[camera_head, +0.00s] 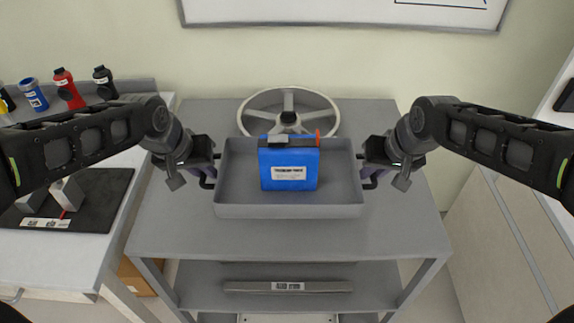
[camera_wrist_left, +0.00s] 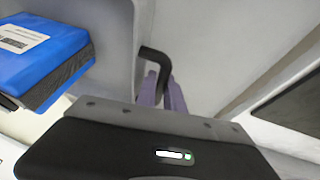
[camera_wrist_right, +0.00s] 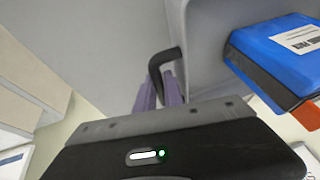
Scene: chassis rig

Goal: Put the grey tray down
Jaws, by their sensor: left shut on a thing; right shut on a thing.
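The grey tray (camera_head: 290,211) is level above or on the top of the grey cart (camera_head: 290,238); I cannot tell whether a gap lies under it. A blue box (camera_head: 289,170) with a white label stands inside the tray. My left gripper (camera_head: 207,176) is shut on the tray's left black handle, which shows in the left wrist view (camera_wrist_left: 153,60). My right gripper (camera_head: 369,176) is shut on the right black handle, which shows in the right wrist view (camera_wrist_right: 163,60). The finger pads are partly hidden.
A spoked wheel (camera_head: 262,101) lies on the cart top behind the tray. A white bench at the left holds several bottles (camera_head: 68,88) and a black mat (camera_head: 100,195). A lower shelf bears a long grey bar (camera_head: 250,286). The cart top's front strip is clear.

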